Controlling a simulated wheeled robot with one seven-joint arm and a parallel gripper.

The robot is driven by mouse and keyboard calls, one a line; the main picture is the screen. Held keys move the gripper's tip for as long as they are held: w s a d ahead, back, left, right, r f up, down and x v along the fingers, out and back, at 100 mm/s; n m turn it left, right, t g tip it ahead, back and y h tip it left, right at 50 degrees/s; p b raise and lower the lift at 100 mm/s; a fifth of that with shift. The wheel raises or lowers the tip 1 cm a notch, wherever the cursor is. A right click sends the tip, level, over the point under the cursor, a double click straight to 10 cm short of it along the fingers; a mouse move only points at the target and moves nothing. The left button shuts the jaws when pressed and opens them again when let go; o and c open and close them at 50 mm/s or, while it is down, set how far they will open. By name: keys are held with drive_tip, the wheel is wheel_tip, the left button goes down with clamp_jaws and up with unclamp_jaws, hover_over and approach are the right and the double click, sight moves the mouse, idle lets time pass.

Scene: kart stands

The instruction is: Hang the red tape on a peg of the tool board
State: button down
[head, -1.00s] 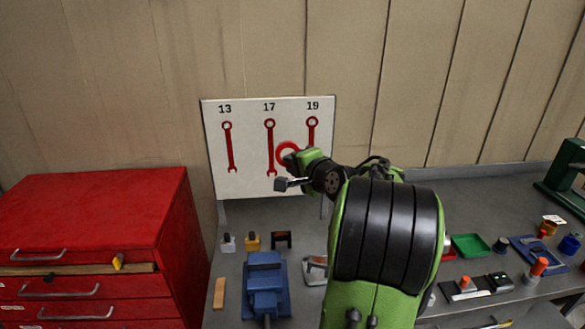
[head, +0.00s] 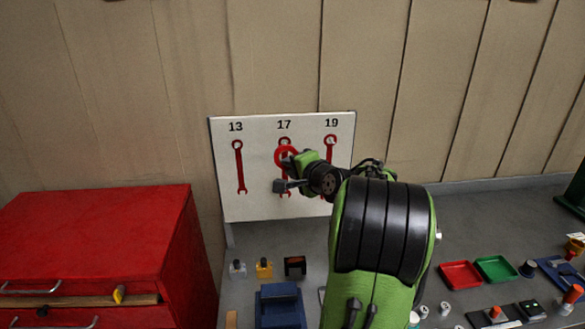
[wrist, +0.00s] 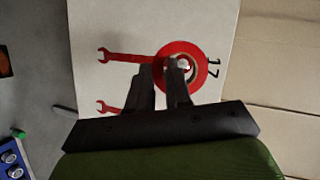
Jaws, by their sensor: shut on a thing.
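The white tool board (head: 258,205) stands against the wall with red wrench outlines under the numbers 13, 17 and 19. My gripper (head: 294,160) is shut on the red tape (head: 279,155), a ring held in front of the upper part of the 17 outline. In the wrist view the tape (wrist: 203,72) lies beside the number 17, with the fingers (wrist: 165,80) over its near side. A small bright spot, perhaps a peg tip, shows in the ring's hole. I cannot tell whether the peg passes through or the tape touches the board.
A red drawer cabinet (head: 95,235) stands at the left. A blue vise-like block (head: 280,305) and several small blocks are on the grey bench (head: 460,215) below the board. Red and green trays (head: 496,268) lie at the right.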

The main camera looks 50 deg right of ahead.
drive_tip(key=w+d+f+p, duration=0.1)
drive_tip(key=w+d+p, duration=0.2)
drive_tip(key=w+d, duration=0.2)
drive_tip(key=shift+w+f, duration=0.2)
drive_tip(key=shift+w, duration=0.45)
drive_tip(key=shift+d, duration=0.1)
idle(0.6)
drive_tip(key=c, duration=1)
unclamp_jaws()
drive_tip(key=shift+r, duration=0.1)
drive_tip(key=shift+o, duration=0.2)
drive_tip(key=shift+r, duration=0.15)
drive_tip(key=b+v, duration=0.2)
drive_tip(key=v, duration=1.3)
drive_tip(key=shift+s, duration=0.45)
